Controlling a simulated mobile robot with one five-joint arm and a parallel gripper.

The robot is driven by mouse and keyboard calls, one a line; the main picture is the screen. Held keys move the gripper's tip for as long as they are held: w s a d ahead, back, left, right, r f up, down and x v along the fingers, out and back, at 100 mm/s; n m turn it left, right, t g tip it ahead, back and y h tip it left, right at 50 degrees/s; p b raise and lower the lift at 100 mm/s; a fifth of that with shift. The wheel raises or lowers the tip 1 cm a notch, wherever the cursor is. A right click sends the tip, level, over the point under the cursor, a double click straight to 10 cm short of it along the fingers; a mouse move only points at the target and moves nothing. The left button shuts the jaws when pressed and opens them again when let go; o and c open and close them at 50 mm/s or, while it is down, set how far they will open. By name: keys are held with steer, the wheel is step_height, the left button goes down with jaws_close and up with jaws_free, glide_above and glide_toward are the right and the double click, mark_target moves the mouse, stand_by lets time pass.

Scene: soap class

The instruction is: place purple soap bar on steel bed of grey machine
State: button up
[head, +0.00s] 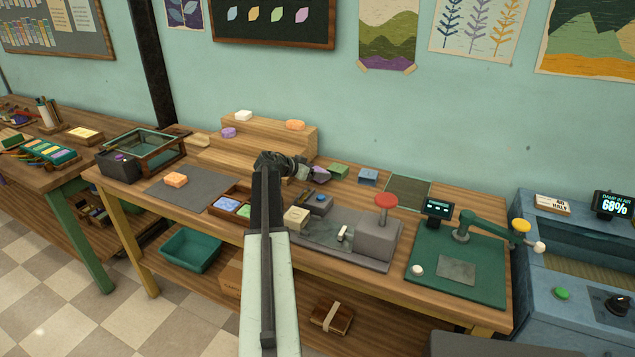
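A purple soap bar (228,132) lies on a lower step of the wooden stepped stand at the back of the bench. The grey machine (376,240), with a red round knob on top, stands on the bench right of my arm. Its flat grey bed (318,240) extends left from the block, with a small white piece (344,233) on it. My gripper (318,171) is above the bench behind the machine, pointing right, away from the purple bar. A dark purplish shape shows at its tip; whether this is finger or held thing is unclear.
The stepped stand (260,135) also holds white and orange bars. A cream block (296,218) is beside the bed's left end. A tray (243,193) with blue and green bars is left of my arm. A green machine (430,268) stands to the right.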

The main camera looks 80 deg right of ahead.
step_height(320, 180, down, 2)
steer(key=shift+f+b, duration=0.1)
steer(key=shift+b, duration=0.25)
steer(key=shift+r, duration=0.25)
steer(key=shift+f, duration=0.2)
steer(key=o, duration=1.4)
steer(key=shift+r, duration=0.1)
